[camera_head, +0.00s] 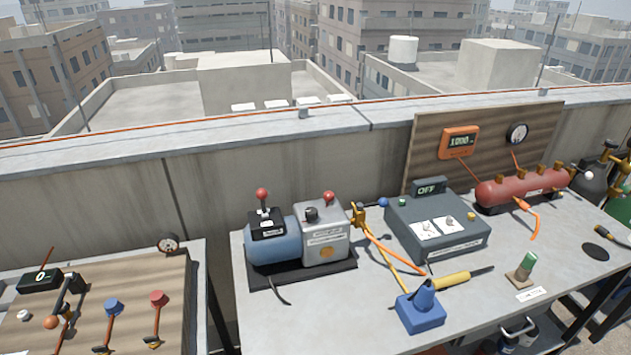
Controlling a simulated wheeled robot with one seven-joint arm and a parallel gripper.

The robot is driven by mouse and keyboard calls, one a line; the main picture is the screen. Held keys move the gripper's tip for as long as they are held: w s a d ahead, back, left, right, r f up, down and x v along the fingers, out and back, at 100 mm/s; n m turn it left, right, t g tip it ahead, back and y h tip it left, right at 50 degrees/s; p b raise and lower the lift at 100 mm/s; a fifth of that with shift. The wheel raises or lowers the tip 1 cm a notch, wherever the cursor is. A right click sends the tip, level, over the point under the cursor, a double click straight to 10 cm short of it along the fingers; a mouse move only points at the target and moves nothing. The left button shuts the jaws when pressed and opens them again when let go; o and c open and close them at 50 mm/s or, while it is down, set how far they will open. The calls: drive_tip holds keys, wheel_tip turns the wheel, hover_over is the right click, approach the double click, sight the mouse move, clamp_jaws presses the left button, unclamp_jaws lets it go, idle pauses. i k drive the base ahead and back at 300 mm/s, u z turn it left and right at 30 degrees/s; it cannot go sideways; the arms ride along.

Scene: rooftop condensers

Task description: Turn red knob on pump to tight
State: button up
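The pump (272,248) stands near the left end of the grey table, with a blue cylinder, a grey box-shaped body and a dark base plate. A red knob (328,197) sits at the upper right of the grey body. A second red ball (262,193) tops a short upright lever on the black box over the blue cylinder. How tight either one is cannot be told. A brass fitting (358,214) with hoses is at the pump's right side. My gripper is not in view.
A grey box reading OFF (437,225) stands right of the pump. A yellow-handled torch in a blue holder (421,312) is in front. A red manifold (523,188) is at the back right. A board with valves (115,310) stands left, across a gap. A parapet (190,165) runs behind.

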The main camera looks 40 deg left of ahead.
sight(329, 196)
drive_tip(key=u, duration=0.6)
drive_tip(key=i, duration=0.65)
drive_tip(key=u, duration=1.05)
drive_tip(key=i, duration=0.2)
drive_tip(key=u, duration=0.2)
